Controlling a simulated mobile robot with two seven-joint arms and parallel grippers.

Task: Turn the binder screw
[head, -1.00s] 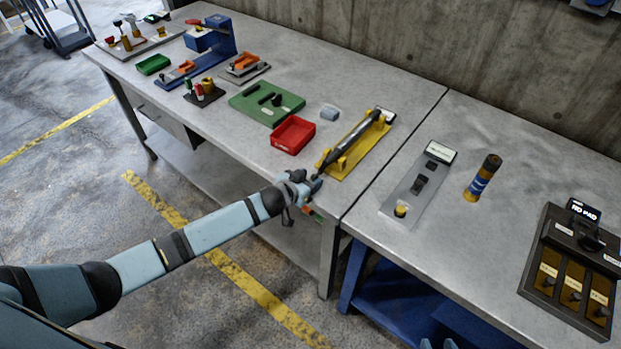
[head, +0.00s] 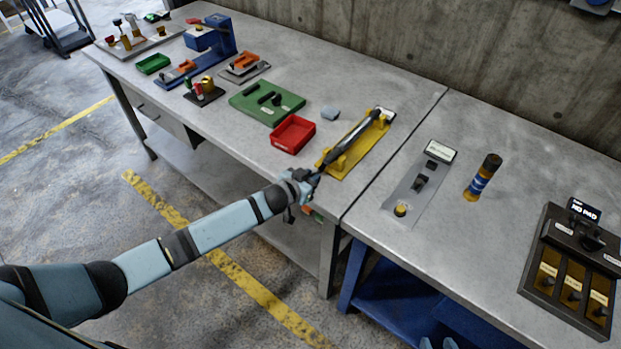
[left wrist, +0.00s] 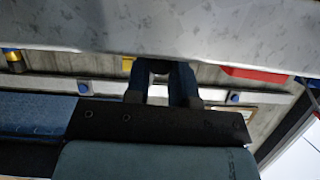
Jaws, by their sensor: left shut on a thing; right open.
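A long dark rod (head: 357,133) lies along a yellow base (head: 372,138) near the table's front edge in the head view. I cannot make out the binder screw clearly; a dark part is at the rod's front end. My left gripper (head: 317,176) is at this front end, just beyond the table edge. In the left wrist view its two blue fingers (left wrist: 165,75) are shut on a small dark round part (left wrist: 160,68), perhaps the screw. Two pale blue tips of my right gripper (head: 437,344) show apart at the bottom edge, low and away from the bench.
A red bin (head: 293,134) stands left of the yellow base, with a green board (head: 267,102) behind it. A grey plate (head: 420,187) and an orange-blue cylinder (head: 482,177) are to the right. Bare tabletop lies between them. A concrete wall closes the back.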

